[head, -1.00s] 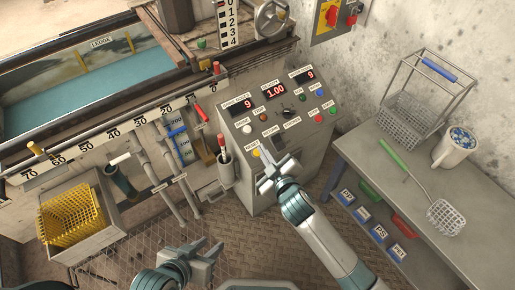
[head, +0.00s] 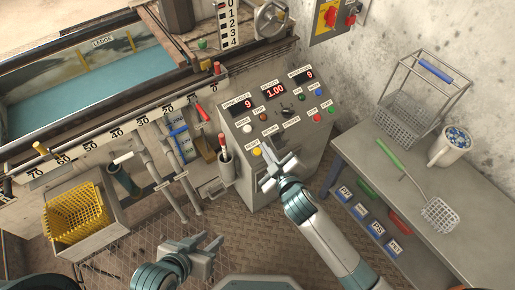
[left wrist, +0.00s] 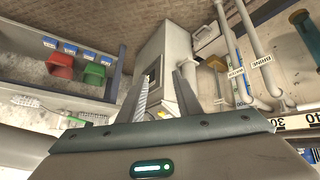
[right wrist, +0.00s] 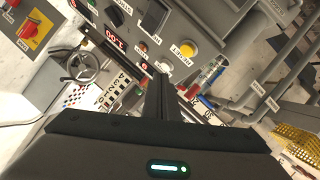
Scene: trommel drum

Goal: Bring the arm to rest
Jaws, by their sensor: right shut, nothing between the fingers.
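My right gripper (head: 275,170) is shut and empty. It hangs in front of and above the grey control console (head: 287,150), below its yellow button (head: 257,152) in the head view; I cannot tell whether it touches the console. In the right wrist view its fingers (right wrist: 160,98) are together, with the console's buttons beyond them. My left gripper (head: 215,245) is open and empty, low over the brown floor, left of the right arm. In the left wrist view its two fingers (left wrist: 163,92) stand apart with nothing between them.
A bench (head: 358,150) on the right bears a wire basket (head: 405,120), a mug (head: 450,147) and a green-handled scoop (head: 412,180). A yellow basket (head: 77,212) is at the left, near the water tank (head: 90,85).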

